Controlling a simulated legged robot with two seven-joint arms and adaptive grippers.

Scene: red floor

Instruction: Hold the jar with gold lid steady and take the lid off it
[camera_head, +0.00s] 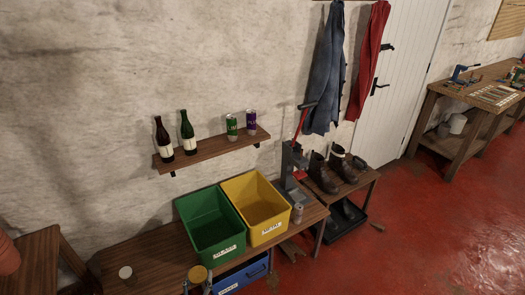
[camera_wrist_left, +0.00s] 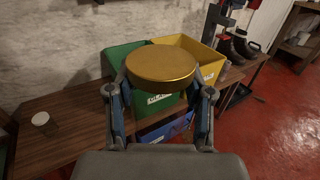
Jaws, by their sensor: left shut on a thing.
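My left gripper (camera_head: 197,286) is at the bottom of the head view, in front of the bench. It is shut on the jar with gold lid. The round gold lid (camera_head: 196,273) faces up between its fingers. In the left wrist view the gold lid (camera_wrist_left: 161,64) fills the gap between the fingertips of the left gripper (camera_wrist_left: 162,84). The jar's body under the lid is hard to make out; the bins show below the lid. My right gripper is out of view.
A green bin (camera_head: 194,208) and a yellow bin (camera_head: 285,217) stand on the wooden bench (camera_head: 150,255). A blue bin (camera_head: 252,273) is below. A white-topped round thing (camera_head: 125,272) stands at left. A can (camera_head: 297,213) is beside the yellow bin. Bottles and cans line the shelf (camera_head: 213,150).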

